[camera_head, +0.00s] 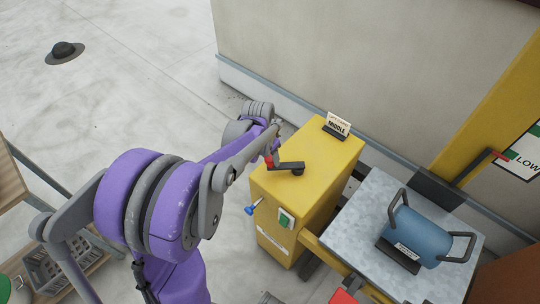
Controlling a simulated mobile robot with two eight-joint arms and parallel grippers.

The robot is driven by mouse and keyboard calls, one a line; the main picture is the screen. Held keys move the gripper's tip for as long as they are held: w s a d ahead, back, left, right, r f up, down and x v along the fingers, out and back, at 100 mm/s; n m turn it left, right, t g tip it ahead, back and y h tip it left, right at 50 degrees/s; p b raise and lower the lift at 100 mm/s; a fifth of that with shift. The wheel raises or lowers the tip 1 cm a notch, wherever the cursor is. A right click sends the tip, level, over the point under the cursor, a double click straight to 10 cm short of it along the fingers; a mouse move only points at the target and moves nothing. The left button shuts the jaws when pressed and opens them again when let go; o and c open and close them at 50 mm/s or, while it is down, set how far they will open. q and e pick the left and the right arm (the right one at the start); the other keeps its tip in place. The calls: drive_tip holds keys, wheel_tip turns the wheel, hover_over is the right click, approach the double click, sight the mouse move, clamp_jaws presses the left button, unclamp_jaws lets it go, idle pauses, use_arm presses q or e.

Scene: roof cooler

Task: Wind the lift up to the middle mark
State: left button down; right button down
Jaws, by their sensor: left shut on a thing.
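A yellow winch box (325,165) stands at the centre, with a dark crank (289,166) on its top. My left gripper (270,150) reaches in from the left and is shut on the crank's red handle (268,160); the fingers hide part of it. A small card (338,123) on the box reads "MIDDLE". The grey lift platform (365,215) is at right, carrying a blue canister (418,236) with dark handles. A red-tipped pointer (482,166) on the yellow mast (490,115) is beside a plate (526,155) reading "LOW". My right gripper is out of view.
A green switch (286,219) and a blue knob (254,206) are on the box's front. A pale wall (370,50) stands behind. A grey crate (60,270) is at lower left. A dark round cap (63,51) lies on open floor at upper left.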

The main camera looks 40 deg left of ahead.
use_arm(q)
drive_tip(key=shift+s+d+f, duration=0.1)
drive_tip(key=shift+s+d, duration=0.7)
drive_tip(key=shift+d, duration=0.1)
drive_tip(key=shift+s+d, duration=0.55)
drive_tip(key=shift+d, duration=0.2)
drive_tip(key=shift+s+d, duration=0.3)
drive_tip(key=shift+d, duration=0.75)
